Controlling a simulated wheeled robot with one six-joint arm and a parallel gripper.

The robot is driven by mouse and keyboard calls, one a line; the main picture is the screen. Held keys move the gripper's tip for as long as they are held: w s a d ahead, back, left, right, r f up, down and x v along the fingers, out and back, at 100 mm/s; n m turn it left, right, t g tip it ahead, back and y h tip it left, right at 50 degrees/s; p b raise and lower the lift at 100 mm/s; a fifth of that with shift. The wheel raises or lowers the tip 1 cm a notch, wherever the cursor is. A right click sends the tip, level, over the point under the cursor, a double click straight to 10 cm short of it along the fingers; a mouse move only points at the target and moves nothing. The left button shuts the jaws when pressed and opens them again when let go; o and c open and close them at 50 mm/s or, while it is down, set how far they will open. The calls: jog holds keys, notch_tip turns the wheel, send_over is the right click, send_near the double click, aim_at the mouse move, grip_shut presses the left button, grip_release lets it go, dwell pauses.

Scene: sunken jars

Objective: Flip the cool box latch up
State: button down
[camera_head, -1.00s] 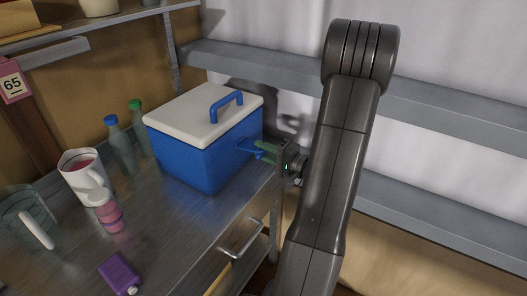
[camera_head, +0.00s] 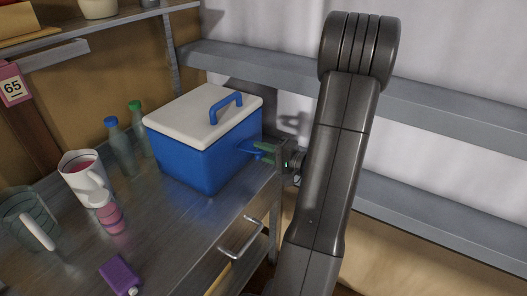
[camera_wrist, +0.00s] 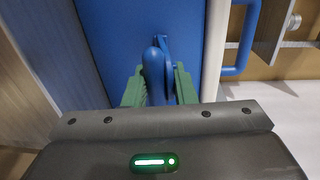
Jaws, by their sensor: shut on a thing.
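The cool box (camera_head: 205,155) is blue with a white lid (camera_head: 205,112) and stands on the metal worktop; the lid is closed. Its blue latch (camera_head: 257,151) sticks out from the right side wall. My gripper (camera_head: 264,154) is at that side, its green fingers around the latch. In the wrist view the latch (camera_wrist: 157,68) lies between the two green fingers of my gripper (camera_wrist: 158,90), which is shut on it. The fingers hide part of the latch. The cool box's blue wall (camera_wrist: 105,30) fills the middle behind it.
Two bottles (camera_head: 121,150), a white jug (camera_head: 82,172), a pink jar (camera_head: 111,218), a glass jug (camera_head: 28,215) and a purple carton (camera_head: 120,275) stand or lie on the worktop (camera_head: 185,235) to the left. A grey rail (camera_head: 450,110) runs behind my arm.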

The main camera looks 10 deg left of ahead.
aim_at(250, 145)
jog(key=shift+a+r+g+h+p, duration=0.25)
jog(key=shift+r+h+p, duration=0.5)
jog(key=shift+r+p, duration=0.2)
jog(key=shift+a+r+g+h+p, duration=0.1)
jog(key=shift+r+g+h+p, duration=0.15)
jog(key=shift+r+h+p, duration=0.65)
jog(key=shift+w+a+r+g+h+p, duration=0.25)
jog(key=shift+r+h+p, duration=0.35)
jog(key=shift+p, duration=0.65)
jog(key=r+g+h+p, duration=0.1)
jog(key=h+p, duration=0.1)
jog(key=p, duration=0.1)
jog(key=shift+a, duration=0.4)
jog(key=shift+w+a+r+g+h+p, duration=0.15)
jog(key=shift+a+h+p, duration=0.15)
jog(key=shift+h+p, duration=0.25)
jog(key=shift+w+a+r+g+h+p, duration=0.1)
jog(key=shift+a+h+p, duration=0.25)
jog(key=shift+p, duration=0.3)
jog(key=shift+w+a+r, duration=0.25)
jog(key=shift+a, duration=0.25)
jog(key=c, duration=1.4)
grip_release()
jog(key=shift+a, duration=0.1)
jog(key=b+v, duration=0.1)
jog(key=v, duration=1.3)
jog(key=shift+a, duration=0.1)
